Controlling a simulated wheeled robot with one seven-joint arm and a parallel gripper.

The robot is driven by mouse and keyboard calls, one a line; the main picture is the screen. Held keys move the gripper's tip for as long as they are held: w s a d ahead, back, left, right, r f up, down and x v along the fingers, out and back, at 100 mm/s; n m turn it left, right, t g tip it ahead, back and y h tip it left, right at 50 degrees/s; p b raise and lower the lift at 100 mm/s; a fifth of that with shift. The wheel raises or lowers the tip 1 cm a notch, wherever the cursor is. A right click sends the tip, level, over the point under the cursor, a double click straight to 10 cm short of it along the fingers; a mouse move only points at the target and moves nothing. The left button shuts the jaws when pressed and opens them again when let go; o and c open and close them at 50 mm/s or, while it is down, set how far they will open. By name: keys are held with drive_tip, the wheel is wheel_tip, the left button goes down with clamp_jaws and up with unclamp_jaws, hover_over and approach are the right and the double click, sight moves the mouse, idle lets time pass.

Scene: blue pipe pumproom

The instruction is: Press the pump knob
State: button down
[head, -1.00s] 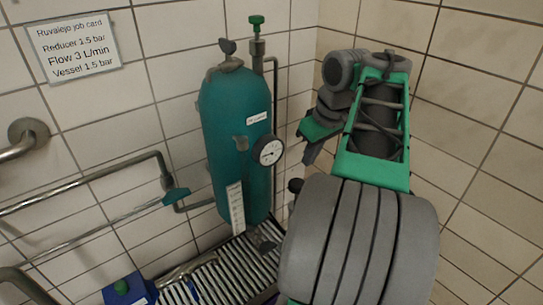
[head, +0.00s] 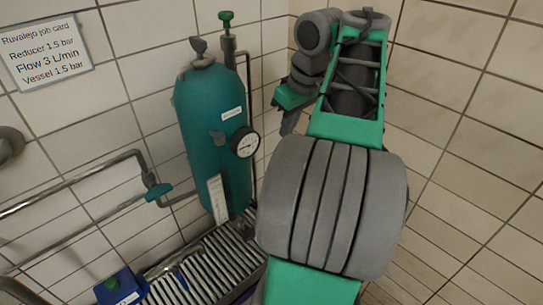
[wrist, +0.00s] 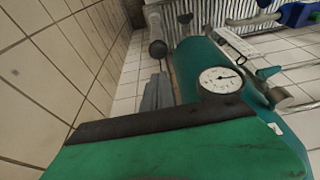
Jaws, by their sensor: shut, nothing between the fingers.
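A blue box (head: 128,293) with a round green knob on top (head: 112,284) sits at the bottom left of the head view. I take this to be the pump and its knob. A blue thing (wrist: 296,14) at the top right of the wrist view may be the same box. My gripper (head: 289,122) is shut and empty, up to the right of the teal vessel, well away from the box. In the wrist view its grey fingers (wrist: 157,92) point past the vessel toward a dark ball-shaped knob (wrist: 158,49). Whether they touch anything is unclear.
A teal vessel (head: 205,150) with a round gauge (head: 245,142) and valves stands between my gripper and the blue box. A ribbed metal rack (head: 208,262) lies below. Pipes with a teal lever (head: 158,191) run along the left wall. A job card (head: 40,50) hangs there.

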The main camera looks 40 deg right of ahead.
drive_tip(key=shift+f, duration=0.2)
drive_tip(key=b+x, duration=0.2)
drive_tip(key=x, duration=0.2)
drive_tip(key=b+x, duration=0.2)
drive_tip(key=x, duration=0.2)
drive_tip(key=b+x, duration=0.2)
drive_tip(key=x, duration=0.2)
drive_tip(key=shift+s+f+b, duration=0.2)
drive_tip(key=shift+s+b, duration=0.1)
drive_tip(key=shift+b, duration=0.05)
drive_tip(key=shift+f, duration=0.75)
wheel_tip(320, 180, down, 6)
drive_tip(key=b, duration=0.5)
drive_tip(key=shift+f, duration=0.2)
drive_tip(key=shift+s+r, duration=0.1)
wheel_tip(320, 180, up, 5)
drive_tip(key=p, duration=0.4)
drive_tip(key=shift+r+p, duration=0.15)
drive_tip(key=shift+p, duration=0.25)
drive_tip(key=p+v, duration=0.2)
drive_tip(key=v, duration=0.7)
drive_tip(key=shift+p, duration=0.35)
